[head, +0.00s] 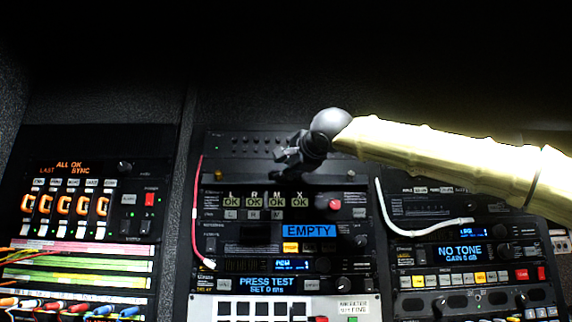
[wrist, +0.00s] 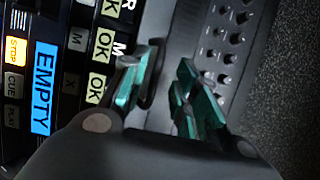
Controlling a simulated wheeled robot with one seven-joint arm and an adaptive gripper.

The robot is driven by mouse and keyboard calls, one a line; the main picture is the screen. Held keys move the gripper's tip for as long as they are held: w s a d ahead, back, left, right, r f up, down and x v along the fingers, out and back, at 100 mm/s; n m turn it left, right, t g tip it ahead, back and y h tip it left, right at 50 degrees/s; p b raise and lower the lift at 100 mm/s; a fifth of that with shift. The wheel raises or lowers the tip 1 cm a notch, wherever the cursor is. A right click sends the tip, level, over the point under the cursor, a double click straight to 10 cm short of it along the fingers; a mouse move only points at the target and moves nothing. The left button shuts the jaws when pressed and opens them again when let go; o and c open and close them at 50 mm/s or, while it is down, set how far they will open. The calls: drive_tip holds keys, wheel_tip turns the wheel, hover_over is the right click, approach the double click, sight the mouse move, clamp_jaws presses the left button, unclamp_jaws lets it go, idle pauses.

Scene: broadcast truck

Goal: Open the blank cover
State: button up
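The blank cover is most likely the plain dark strip (wrist: 180,35) between the OK labels and a row of small knobs in the wrist view. In the head view a dark strip (head: 240,173) lies above the OK labels in the middle rack; which edge is its hinge I cannot tell. My gripper (head: 289,160) is in front of this strip. In the wrist view my gripper (wrist: 158,95) has its two green-padded fingers apart, with a gap between them. A dark rounded part shows beside the left finger; whether it touches is unclear. The fingers hide part of the strip.
The middle rack has OK labels (head: 256,202), a blue EMPTY display (head: 309,231) and a red knob (head: 334,204). A white cable (head: 386,212) hangs on the right rack and a red cable (head: 197,210) at the left. The dark wall above the racks is clear.

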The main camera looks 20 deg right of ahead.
drive_tip(key=shift+w, duration=0.2)
clamp_jaws()
drive_tip(key=shift+r+p, duration=0.2)
drive_tip(key=shift+p, duration=0.2)
